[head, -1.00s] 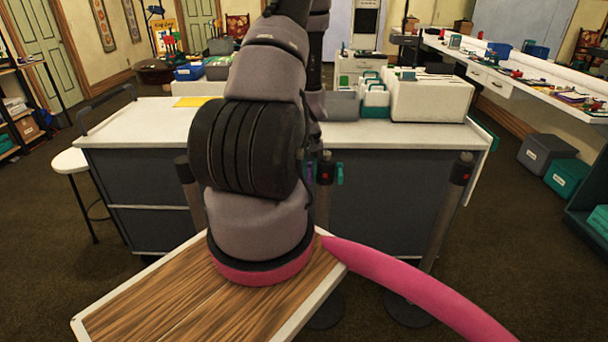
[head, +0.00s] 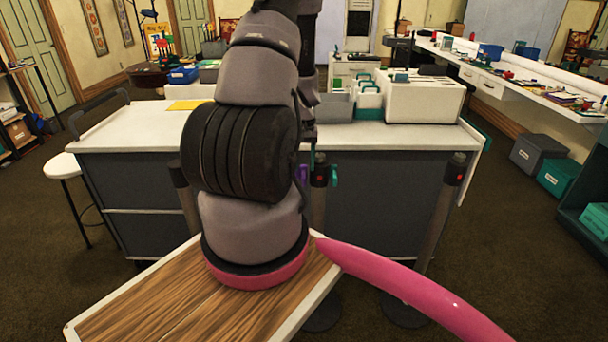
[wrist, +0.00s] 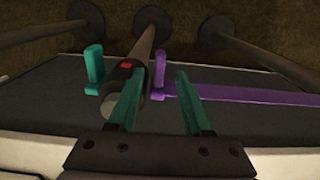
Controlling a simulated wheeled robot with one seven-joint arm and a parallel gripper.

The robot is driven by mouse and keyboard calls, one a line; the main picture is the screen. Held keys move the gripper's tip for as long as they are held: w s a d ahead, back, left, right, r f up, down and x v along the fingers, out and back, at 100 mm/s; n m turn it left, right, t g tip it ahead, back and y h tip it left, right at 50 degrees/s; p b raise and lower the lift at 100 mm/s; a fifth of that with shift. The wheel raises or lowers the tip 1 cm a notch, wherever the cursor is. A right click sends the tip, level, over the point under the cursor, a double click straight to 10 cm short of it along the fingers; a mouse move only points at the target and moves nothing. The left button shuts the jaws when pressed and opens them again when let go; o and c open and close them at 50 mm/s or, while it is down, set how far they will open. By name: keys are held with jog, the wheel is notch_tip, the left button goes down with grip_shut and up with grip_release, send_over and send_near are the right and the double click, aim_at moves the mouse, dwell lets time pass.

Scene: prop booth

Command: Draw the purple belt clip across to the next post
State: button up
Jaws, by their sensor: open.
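The purple belt clip (wrist: 159,78) is on the middle post (wrist: 130,88), on its right side in the wrist view. Its purple belt (wrist: 240,94) runs off to the right there. In the head view the clip (head: 302,173) shows left of the middle post (head: 319,185), partly behind my arm. A teal clip (wrist: 94,68) is on the post's opposite side. My gripper (wrist: 160,72) is open, with its teal fingers apart. The purple clip appears between the fingertips in the picture; I cannot tell whether they touch it. The head view mostly hides the fingers.
Another post (head: 455,185) stands to the right in the head view, and one (head: 184,195) to the left, partly behind my arm. A grey counter (head: 388,195) stands close behind the posts, with trays and a white box (head: 425,100) on top. A stool (head: 62,166) is at left.

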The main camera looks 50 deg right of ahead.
aim_at(304, 175)
notch_tip(304, 175, up, 6)
jog(key=shift+f, duration=0.1)
dwell(0.6)
jog(key=w+a+r+n+t+h, duration=0.1)
jog(key=w+a+r+t, duration=0.1)
jog(key=w+a+r, duration=0.7)
jog(key=w+a+r+n+t+h, duration=0.15)
jog(key=w+a+r, duration=0.35)
jog(key=a+r, duration=0.75)
jog(key=s+a+r+n+t+y, duration=0.2)
jog(key=s+a+r, duration=0.2)
jog(key=a+r, duration=0.3)
jog(key=s+a+r+n+t+y, duration=0.1)
jog(key=s+a+r, duration=0.4)
jog(key=a, duration=0.9)
notch_tip(304, 175, up, 3)
jog(key=shift+a+f+n+t+y, duration=0.2)
jog(key=shift+a+n+t+y, duration=0.15)
jog(key=shift+y, duration=0.4)
